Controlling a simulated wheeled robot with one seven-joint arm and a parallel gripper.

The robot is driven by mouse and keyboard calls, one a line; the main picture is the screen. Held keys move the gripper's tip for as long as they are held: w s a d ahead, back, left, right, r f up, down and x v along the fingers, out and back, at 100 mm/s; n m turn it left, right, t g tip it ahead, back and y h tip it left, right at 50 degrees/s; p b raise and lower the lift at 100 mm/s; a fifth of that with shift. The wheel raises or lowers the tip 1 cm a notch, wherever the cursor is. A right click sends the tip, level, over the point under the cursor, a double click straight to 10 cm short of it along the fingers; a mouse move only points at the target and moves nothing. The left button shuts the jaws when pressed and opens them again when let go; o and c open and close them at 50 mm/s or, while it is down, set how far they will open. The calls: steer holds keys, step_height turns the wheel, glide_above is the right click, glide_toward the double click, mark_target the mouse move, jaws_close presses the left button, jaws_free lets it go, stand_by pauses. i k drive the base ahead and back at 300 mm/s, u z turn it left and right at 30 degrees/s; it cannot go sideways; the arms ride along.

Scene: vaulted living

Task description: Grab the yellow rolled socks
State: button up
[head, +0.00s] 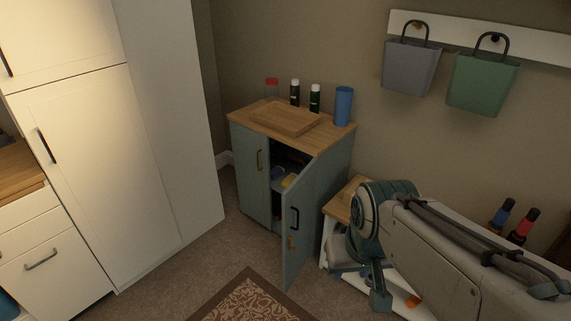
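A small yellow thing (289,181), possibly the yellow rolled socks, shows inside the teal cabinet (251,196) in the head view. It is partly hidden by the cabinet's open right door (303,222), and its shape is too small to tell. A blue item (278,172) lies beside it. My gripper (380,302) hangs low to the right of the open door, outside the cabinet and well apart from the yellow thing. Its fingers are not clear enough to show whether it is open or shut.
A wooden board (285,118), several bottles and a blue cup (343,106) stand on the cabinet top. A small white table with a wooden top (341,203) is close beside my arm. A patterned rug (252,303) lies in front. A tall white cupboard (110,160) stands at left.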

mark_target(286, 183)
steer(key=u, duration=1.4)
steer(key=i, duration=2.4)
steer(key=z, duration=3.4)
steer(key=i, duration=0.35)
steer(key=u, duration=0.05)
